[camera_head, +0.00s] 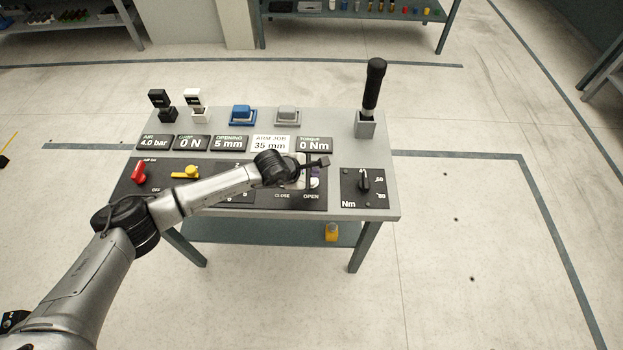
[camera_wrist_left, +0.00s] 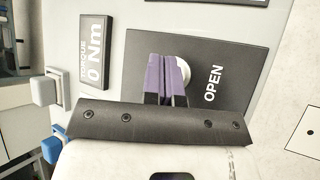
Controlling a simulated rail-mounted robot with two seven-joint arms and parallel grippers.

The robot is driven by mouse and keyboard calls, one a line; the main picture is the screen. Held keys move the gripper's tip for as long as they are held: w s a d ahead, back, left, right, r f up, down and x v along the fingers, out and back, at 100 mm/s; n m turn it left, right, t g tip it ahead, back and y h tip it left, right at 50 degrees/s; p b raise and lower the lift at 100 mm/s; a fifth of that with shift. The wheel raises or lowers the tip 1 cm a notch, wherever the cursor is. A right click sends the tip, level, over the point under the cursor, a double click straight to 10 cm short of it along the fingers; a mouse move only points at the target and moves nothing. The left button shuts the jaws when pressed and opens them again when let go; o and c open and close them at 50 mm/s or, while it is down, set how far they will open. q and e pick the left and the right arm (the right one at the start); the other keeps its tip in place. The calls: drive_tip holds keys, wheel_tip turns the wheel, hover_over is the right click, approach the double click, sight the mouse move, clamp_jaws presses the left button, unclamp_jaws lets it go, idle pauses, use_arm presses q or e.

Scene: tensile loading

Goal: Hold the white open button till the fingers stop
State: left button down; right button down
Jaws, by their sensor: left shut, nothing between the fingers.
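The white open button (camera_wrist_left: 184,66) shows in the left wrist view beside the "OPEN" label (camera_wrist_left: 212,83), on a dark panel. My left gripper (camera_wrist_left: 168,62) is shut and empty, with its purple fingers together in front of the button and covering part of it. I cannot tell whether the fingertips touch or press it. In the head view my left gripper (camera_head: 314,183) is over the right end of the dark control panel (camera_head: 232,198), just above the "OPEN" label. The button is mostly hidden there. My right gripper is not in view.
Displays on the console (camera_head: 330,118) read 4.0 bar, 0 N, opening 5 mm, arm job 35 mm and torque 0 Nm (camera_head: 314,144). A black-handled tool (camera_head: 373,88) stands upright at the back right. A torque dial (camera_head: 364,184) lies right of the gripper. A yellow object (camera_head: 331,232) sits below.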

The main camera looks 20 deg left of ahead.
use_arm(q)
drive_tip(key=shift+f, duration=0.25)
idle(0.7)
drive_tip(key=shift+f+b, duration=0.25)
drive_tip(key=shift+b, duration=0.15)
drive_tip(key=shift+f+b, duration=0.4)
drive_tip(key=shift+f, duration=0.1)
idle(0.6)
idle(0.7)
idle(0.8)
drive_tip(key=shift+r, duration=0.15)
idle(0.4)
drive_tip(key=shift+r+p, duration=0.75)
drive_tip(key=shift+r, duration=0.2)
